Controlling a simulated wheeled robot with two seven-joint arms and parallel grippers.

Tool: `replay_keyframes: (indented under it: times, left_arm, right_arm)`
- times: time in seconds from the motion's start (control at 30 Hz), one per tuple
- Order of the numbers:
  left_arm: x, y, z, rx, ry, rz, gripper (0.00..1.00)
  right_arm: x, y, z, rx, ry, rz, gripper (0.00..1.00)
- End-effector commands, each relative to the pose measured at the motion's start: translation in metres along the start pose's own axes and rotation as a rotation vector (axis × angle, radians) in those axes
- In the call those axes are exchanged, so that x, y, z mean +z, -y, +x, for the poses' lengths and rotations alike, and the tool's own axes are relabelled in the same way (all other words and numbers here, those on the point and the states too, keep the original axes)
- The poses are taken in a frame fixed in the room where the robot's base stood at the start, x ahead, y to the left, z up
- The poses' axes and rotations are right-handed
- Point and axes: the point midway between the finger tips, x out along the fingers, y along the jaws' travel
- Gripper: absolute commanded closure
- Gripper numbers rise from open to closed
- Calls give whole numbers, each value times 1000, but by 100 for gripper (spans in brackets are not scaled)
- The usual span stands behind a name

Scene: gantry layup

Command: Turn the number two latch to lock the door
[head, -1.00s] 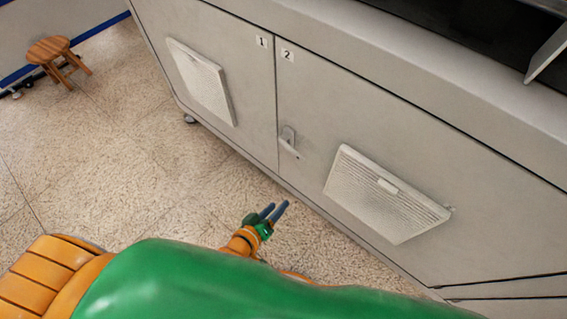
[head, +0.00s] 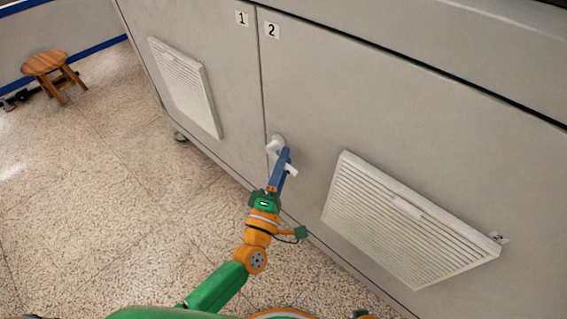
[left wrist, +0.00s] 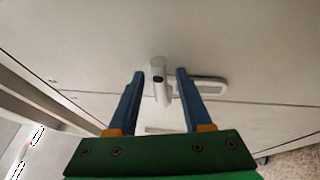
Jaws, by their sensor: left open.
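The pale latch (head: 274,146) sits on the cabinet door marked 2 (head: 272,30), just right of the seam between the two doors. Its handle slants down and right, partly hidden behind my fingers in the head view. My left gripper (head: 285,160) is at the latch, its blue fingers pointing up toward it. In the left wrist view my left gripper (left wrist: 157,78) is open, and the latch (left wrist: 161,90) shows in the gap between its two fingers. I cannot tell whether either finger touches it. My right gripper is not in view.
The door marked 1 (head: 241,18) has a slatted vent (head: 185,88); door 2 has a larger vent (head: 400,220) right of the latch. A wooden stool (head: 50,68) stands far off at upper left. The speckled floor (head: 110,200) left of the cabinet is clear.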

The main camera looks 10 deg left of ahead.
Motion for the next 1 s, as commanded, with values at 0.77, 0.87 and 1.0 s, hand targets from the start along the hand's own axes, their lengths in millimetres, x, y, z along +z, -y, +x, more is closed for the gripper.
replay_keyframes:
  times: [0.77, 0.87, 1.0]
  left_arm:
    - [0, 0, 0, 0, -1, 1, 100]
    - [0, 0, 0, 0, -1, 1, 100]
    - [0, 0, 0, 0, -1, 1, 100]
  right_arm:
    - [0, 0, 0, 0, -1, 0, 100]
    - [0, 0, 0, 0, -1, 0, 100]
    - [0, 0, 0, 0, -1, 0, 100]
